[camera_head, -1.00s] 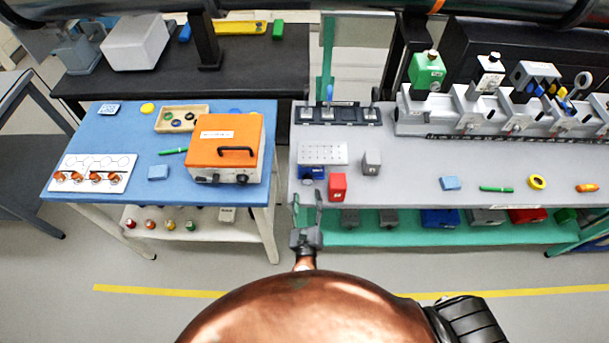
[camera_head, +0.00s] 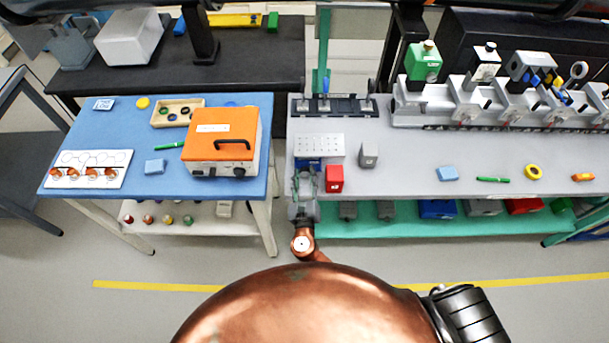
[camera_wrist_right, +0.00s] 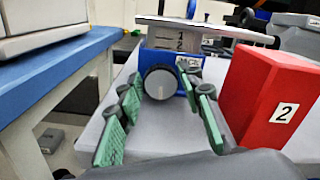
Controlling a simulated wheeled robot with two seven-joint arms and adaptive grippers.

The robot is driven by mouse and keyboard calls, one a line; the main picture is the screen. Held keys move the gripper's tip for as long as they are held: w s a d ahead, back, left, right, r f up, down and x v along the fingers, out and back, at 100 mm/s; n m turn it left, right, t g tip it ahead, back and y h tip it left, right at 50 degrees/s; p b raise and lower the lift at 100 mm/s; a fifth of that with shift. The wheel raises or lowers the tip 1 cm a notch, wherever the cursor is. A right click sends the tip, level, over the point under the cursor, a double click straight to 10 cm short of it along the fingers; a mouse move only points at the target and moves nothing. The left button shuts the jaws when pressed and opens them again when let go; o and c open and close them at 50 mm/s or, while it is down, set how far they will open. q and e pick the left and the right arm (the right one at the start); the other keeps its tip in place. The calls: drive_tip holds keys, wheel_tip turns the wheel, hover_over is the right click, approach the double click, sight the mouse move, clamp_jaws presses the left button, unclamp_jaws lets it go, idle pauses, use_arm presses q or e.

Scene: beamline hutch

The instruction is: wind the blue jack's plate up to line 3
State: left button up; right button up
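The blue jack (camera_head: 309,164) stands near the front left corner of the grey bench, with its pale perforated plate (camera_head: 320,146) on top. In the right wrist view, the jack (camera_wrist_right: 184,62) shows a round grey knob (camera_wrist_right: 161,82) on its front, and the plate edge (camera_wrist_right: 205,28) runs across above it. Marks numbered 1 and 2 show below the plate; a line 3 cannot be made out. My right gripper (camera_head: 305,178) is at the bench's front edge, facing the knob. Its green-padded fingers (camera_wrist_right: 166,92) are open, one on each side of the knob. My left gripper is out of view.
A red block (camera_head: 334,179) marked 2 stands close right of the right gripper, and also shows in the wrist view (camera_wrist_right: 267,95). A grey block (camera_head: 368,154) stands behind it. The blue table (camera_head: 115,135) with an orange box (camera_head: 222,140) is to the left across a narrow gap.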

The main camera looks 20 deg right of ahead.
drive_tip(key=c, duration=0.6)
drive_tip(key=shift+c, duration=0.7)
drive_tip(key=shift+f+m, duration=0.1)
drive_tip(key=shift+m, duration=0.2)
drive_tip(key=m+b, duration=0.3)
drive_tip(key=m, duration=0.2)
drive_tip(key=shift+d+f+m, duration=0.1)
drive_tip(key=shift+m, duration=0.2)
drive_tip(key=m+b, duration=0.2)
drive_tip(key=m, duration=0.2)
drive_tip(key=shift+s, duration=0.1)
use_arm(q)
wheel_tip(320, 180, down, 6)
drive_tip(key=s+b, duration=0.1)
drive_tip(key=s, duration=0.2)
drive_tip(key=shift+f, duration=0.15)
use_arm(e)
drive_tip(key=shift+m, duration=1)
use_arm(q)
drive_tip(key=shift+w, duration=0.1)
